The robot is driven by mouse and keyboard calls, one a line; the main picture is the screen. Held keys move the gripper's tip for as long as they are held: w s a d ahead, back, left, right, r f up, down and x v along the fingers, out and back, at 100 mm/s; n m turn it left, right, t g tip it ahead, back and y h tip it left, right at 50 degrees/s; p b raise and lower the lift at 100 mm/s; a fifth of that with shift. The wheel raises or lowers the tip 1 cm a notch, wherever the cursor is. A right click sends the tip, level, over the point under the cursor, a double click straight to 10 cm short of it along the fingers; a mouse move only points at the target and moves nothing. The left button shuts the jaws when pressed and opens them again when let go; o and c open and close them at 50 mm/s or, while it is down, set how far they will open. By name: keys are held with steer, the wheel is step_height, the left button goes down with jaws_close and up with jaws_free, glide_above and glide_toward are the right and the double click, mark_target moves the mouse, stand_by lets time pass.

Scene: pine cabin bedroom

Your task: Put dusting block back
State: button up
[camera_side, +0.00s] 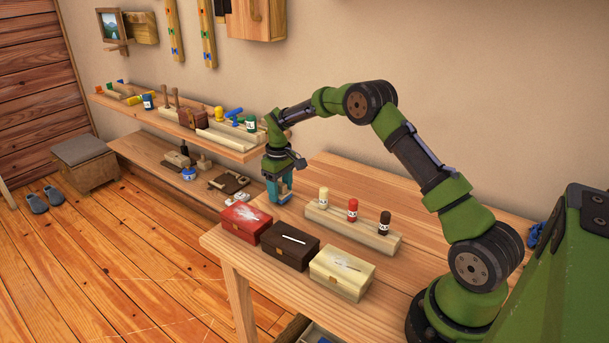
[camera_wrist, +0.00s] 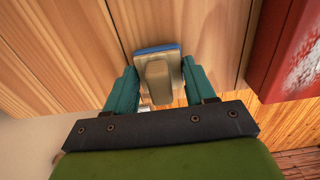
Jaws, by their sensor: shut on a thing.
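My gripper (camera_side: 279,192) points down over the far left part of the wooden table, just behind the red box. Its teal fingers (camera_wrist: 160,80) are shut on the dusting block (camera_wrist: 156,74), which has a beige grip and a blue pad edge. In the side view the block is mostly hidden between the fingers, so I cannot tell whether it touches the table top.
A red box (camera_side: 245,221), a dark brown box (camera_side: 289,246) and a cream box (camera_side: 341,272) line the table (camera_side: 390,300). A wooden rack (camera_side: 352,229) behind them holds three small bottles. A wall shelf (camera_side: 180,116) beyond holds several tools and bottles.

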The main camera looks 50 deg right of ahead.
steer(key=shift+f, duration=0.25)
steer(key=shift+f, duration=0.1)
steer(key=shift+f, duration=0.1)
steer(key=o, duration=0.9)
steer(key=shift+o, duration=0.2)
